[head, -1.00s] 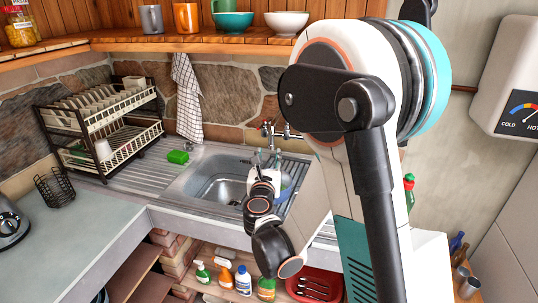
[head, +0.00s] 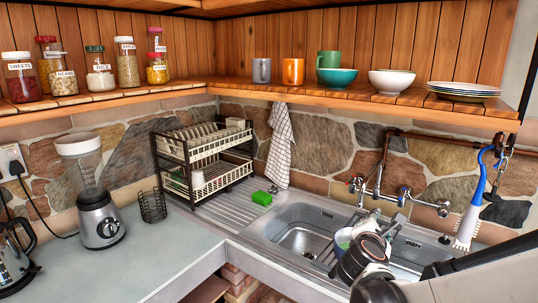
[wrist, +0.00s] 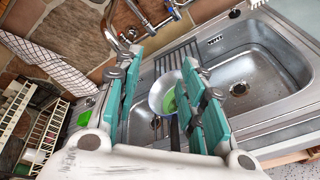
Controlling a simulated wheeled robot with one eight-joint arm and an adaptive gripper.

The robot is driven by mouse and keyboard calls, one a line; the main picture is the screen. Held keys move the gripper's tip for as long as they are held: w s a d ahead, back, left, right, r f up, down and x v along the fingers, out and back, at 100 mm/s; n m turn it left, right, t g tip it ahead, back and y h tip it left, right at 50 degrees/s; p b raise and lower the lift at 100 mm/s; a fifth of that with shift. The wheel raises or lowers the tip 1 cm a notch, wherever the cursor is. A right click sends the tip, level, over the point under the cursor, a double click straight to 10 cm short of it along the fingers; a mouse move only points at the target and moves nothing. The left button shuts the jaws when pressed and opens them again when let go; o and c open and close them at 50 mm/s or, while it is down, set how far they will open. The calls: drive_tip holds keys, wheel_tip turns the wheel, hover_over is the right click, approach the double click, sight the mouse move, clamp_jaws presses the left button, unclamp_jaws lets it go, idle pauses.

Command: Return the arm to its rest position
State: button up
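My gripper (wrist: 165,105) is open in the wrist view, with a clear gap between its teal finger pads. Nothing is held between the pads. In the head view my gripper (head: 388,226) is partly hidden by my own dark wrist and hangs over the sink. A white bowl with something green in it (wrist: 165,92) shows beyond the fingers, in the sink area, and part of it shows in the head view (head: 343,238). My arm comes in from the lower right of the head view.
The steel sink (head: 277,222) has wall taps (head: 400,195) behind it and a dish rack (head: 205,160) to its left. A blender (head: 98,215) stands on the left counter. A wooden shelf (head: 230,88) carries mugs, bowls and jars. A brush (head: 470,215) hangs at right.

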drive_tip(key=s+a+f+m+g+y, duration=0.1)
drive_tip(key=s+a+m+g+y, duration=0.1)
drive_tip(key=s+m, duration=0.4)
drive_tip(key=s+a+f+m+g+y+b, duration=0.1)
drive_tip(key=s+a+f+m+y, duration=0.1)
drive_tip(key=s+m, duration=0.5)
drive_tip(key=s+a+f+m+g+y+b, duration=0.1)
drive_tip(key=s+a+m, duration=0.4)
drive_tip(key=s, duration=0.7)
drive_tip(key=f+m+g+y, duration=0.1)
drive_tip(key=m+y, duration=0.1)
drive_tip(key=shift+g+y, duration=0.3)
